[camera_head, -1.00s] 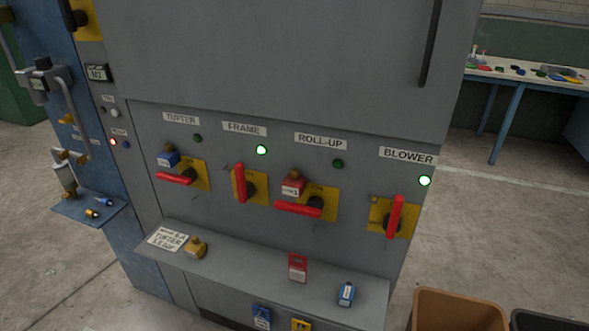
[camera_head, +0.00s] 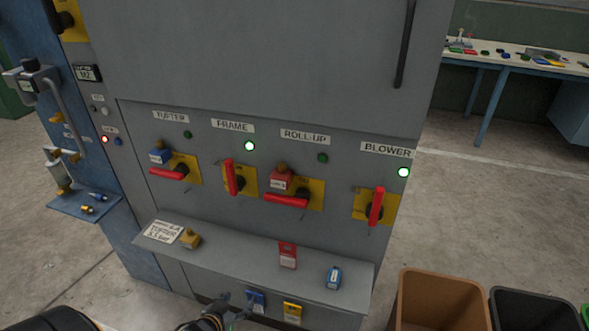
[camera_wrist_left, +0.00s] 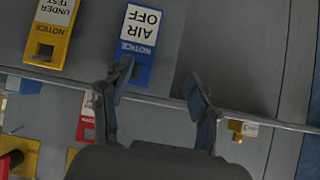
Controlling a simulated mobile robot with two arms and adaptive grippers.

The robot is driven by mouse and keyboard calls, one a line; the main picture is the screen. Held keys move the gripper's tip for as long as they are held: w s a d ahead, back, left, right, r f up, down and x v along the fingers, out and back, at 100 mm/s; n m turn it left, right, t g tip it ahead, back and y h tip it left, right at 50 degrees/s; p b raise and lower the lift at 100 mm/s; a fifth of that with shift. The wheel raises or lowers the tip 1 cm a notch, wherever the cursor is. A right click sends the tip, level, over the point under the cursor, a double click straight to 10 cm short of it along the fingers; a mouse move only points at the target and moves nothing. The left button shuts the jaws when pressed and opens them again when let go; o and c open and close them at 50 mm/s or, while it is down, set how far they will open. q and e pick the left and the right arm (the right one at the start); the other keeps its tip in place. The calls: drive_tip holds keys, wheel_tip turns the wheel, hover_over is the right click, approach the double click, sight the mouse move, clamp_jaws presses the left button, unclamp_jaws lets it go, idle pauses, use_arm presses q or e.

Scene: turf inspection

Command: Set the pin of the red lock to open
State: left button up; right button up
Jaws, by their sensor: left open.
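The red lock (camera_head: 280,181) hangs at the red ROLL-UP handle (camera_head: 286,200), which lies sideways on its yellow plate. A brass-coloured part shows on top of the lock; its pin position is too small to tell. My left gripper (camera_head: 231,307) is at the bottom of the head view, below the shelf and well below the lock. In the left wrist view, the left gripper (camera_wrist_left: 160,88) is open, with nothing between its fingers. The lock cannot be made out in that view. My right gripper is not in view.
The shelf (camera_head: 225,258) holds a brass lock (camera_head: 190,239), a red tag (camera_head: 288,256) and a blue item (camera_head: 333,277). Blue (camera_head: 255,301) and yellow (camera_head: 292,311) notice tags hang below it, close to my left gripper. A brown bin (camera_head: 437,280) stands at the right.

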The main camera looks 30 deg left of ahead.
sight(280, 169)
use_arm(q)
drive_tip(key=w+d+r+t, duration=0.1)
drive_tip(key=w+r+t, duration=0.15)
drive_tip(key=r, duration=0.95)
drive_tip(key=w+d+r+m+t, duration=0.1)
drive_tip(key=r+t, duration=0.2)
drive_tip(key=r, duration=0.8)
drive_tip(key=w+d+r+t, duration=0.1)
drive_tip(key=w+r+t, duration=0.1)
drive_tip(key=r, duration=1)
drive_tip(key=shift+h, duration=0.4)
drive_tip(key=w+p, duration=0.1)
drive_tip(key=w, duration=0.8)
drive_tip(key=w+p, duration=0.1)
drive_tip(key=w, duration=0.4)
drive_tip(key=shift+w+a+f+p, duration=0.3)
drive_tip(key=shift+p, duration=0.05)
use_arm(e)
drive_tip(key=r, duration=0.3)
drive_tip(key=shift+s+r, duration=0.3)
use_arm(q)
clamp_jaws()
